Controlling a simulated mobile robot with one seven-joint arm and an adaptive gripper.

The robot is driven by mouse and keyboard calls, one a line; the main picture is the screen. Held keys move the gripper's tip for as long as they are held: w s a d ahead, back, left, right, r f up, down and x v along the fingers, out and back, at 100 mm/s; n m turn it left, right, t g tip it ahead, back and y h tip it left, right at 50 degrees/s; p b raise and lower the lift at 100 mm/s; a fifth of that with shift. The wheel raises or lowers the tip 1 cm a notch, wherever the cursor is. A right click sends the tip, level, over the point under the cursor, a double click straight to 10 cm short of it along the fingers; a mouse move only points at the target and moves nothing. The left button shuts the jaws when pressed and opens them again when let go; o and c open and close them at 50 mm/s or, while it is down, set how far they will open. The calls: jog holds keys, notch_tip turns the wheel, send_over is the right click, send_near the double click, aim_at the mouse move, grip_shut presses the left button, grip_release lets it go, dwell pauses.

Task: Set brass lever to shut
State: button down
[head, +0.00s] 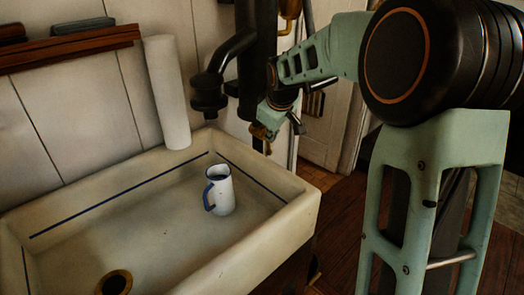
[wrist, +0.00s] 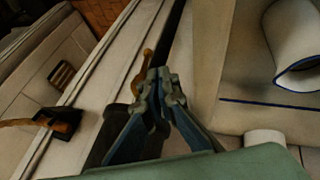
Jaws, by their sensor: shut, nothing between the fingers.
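A brass lever (wrist: 143,68) shows in the wrist view just beyond and left of my fingertips. In the head view a small brass piece (head: 258,131) beside my gripper, low on the black pump column (head: 262,60), appears to be the same lever. My gripper (wrist: 160,82) is shut and empty, its fingertips close to the lever; I cannot tell whether they touch. In the head view my gripper (head: 268,122) partly hides the lever and its mount, so its setting is unclear.
The pump's black spout (head: 208,95) overhangs a pale sink (head: 265,235). A white mug with blue handle (head: 219,190) stands in the sink. A white roll (head: 167,92) stands behind. Another brass piece (head: 290,10) is higher up. A black bracket (wrist: 62,120) shows at the wrist view's left.

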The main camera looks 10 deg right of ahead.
aim_at(268, 150)
jog(key=shift+n, duration=0.3)
jog(key=shift+w+d+r+b+x, duration=0.15)
jog(key=shift+w+b+x, duration=0.1)
jog(key=shift+x, duration=2.3)
jog(key=shift+w+d+r+b+x, duration=0.1)
jog(key=shift+w+b+x, duration=0.15)
jog(key=shift+x, duration=2.3)
jog(key=shift+w+d+r+b+x, duration=0.15)
jog(key=shift+b+x, duration=0.1)
jog(key=shift+x, duration=2.3)
